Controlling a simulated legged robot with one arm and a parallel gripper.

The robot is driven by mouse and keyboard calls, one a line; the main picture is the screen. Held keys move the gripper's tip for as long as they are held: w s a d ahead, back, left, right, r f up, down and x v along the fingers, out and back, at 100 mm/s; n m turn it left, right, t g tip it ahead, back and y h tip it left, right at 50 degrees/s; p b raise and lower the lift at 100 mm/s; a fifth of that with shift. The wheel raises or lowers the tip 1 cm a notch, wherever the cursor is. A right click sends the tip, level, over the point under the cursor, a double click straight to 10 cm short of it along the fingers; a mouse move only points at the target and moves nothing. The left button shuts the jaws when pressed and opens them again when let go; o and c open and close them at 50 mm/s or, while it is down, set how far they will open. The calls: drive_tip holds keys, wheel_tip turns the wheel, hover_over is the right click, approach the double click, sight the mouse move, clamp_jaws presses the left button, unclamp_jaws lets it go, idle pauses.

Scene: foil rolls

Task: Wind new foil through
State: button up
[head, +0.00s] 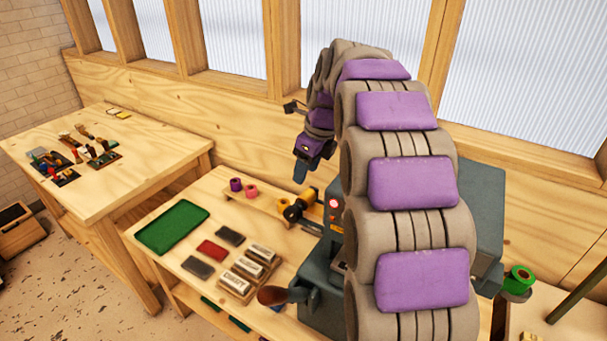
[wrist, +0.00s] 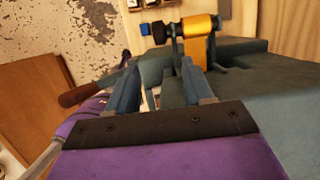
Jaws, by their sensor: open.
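A gold foil roll (head: 305,200) sits on a spindle at the left side of the blue-grey press (head: 487,205). A black knob (head: 290,213) is at the spindle's end. In the wrist view the gold roll (wrist: 200,38) is ahead of the fingertips, with the dark knob (wrist: 158,32) to its left. My gripper (head: 300,172) hangs above and behind the roll. In the wrist view my gripper (wrist: 159,72) has its two fingers apart, with nothing held. My arm hides much of the press.
Purple (head: 236,184) and pink (head: 251,191) rolls stand on a wooden rack. A green tray (head: 172,227), dark and red blocks, and labelled boxes (head: 245,275) lie on the bench. The press handle (head: 285,295) sticks out at front. A second table (head: 130,180) is at left.

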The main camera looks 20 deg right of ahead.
sight(293, 209)
idle(0.3)
drive_tip(key=w+a+r+g+h+p, duration=0.2)
drive_tip(key=w+a+p, duration=0.1)
drive_tip(key=p, duration=0.6)
drive_tip(key=f, duration=1.7)
drive_tip(key=shift+w+d+f, duration=0.1)
drive_tip(key=shift+d+f, duration=0.15)
drive_tip(key=shift+d, duration=0.05)
drive_tip(key=shift+c, duration=0.5)
